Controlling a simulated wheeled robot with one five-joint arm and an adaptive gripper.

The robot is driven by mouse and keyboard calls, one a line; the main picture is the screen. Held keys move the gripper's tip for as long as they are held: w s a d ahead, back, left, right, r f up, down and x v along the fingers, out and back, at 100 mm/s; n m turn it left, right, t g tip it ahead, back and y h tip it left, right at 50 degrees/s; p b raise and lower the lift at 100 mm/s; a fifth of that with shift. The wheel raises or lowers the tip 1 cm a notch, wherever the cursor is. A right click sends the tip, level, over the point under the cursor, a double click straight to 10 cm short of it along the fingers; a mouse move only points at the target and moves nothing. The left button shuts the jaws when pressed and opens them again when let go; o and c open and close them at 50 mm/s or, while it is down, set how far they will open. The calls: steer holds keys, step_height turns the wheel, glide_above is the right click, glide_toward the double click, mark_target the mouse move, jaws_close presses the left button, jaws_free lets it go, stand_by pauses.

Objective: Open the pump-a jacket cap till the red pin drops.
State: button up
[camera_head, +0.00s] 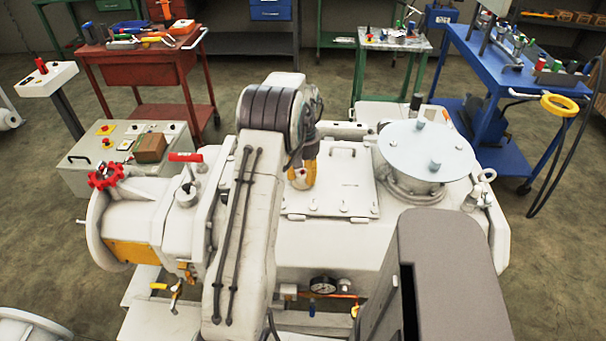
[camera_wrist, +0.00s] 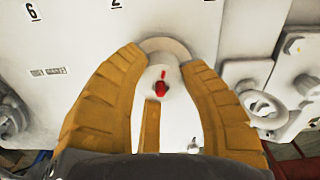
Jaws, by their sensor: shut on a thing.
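My gripper (camera_wrist: 160,58) is shut on the cap, one finger along each side. In the head view my gripper (camera_head: 302,172) is at the white pump housing (camera_head: 345,240), just behind my arm. The cap is mostly hidden there, and the pump's name cannot be read.
A white face with numbers 6 and 2 (camera_wrist: 75,40) lies behind the cap. Bolted fittings (camera_wrist: 270,100) stand close on the right. In the head view a hatch plate (camera_head: 345,185) and round lid (camera_head: 425,150) are right of my gripper; a red handwheel (camera_head: 105,176) is left.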

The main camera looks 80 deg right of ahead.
mark_target(303, 173)
steer(key=shift+a+f+n, duration=0.15)
steer(key=shift+n, duration=0.75)
steer(key=shift+a+f+n, duration=0.1)
steer(key=shift+f+n, duration=0.05)
steer(key=shift+n, duration=0.75)
steer(key=o, duration=1.2)
steer(key=shift+d+r, duration=0.1)
steer(key=shift+r, duration=0.05)
steer(key=shift+r, duration=0.15)
steer(key=shift+d+r, duration=0.1)
steer(key=shift+r, duration=0.15)
step_height(303, 173, up, 11)
steer(key=shift+r, duration=0.1)
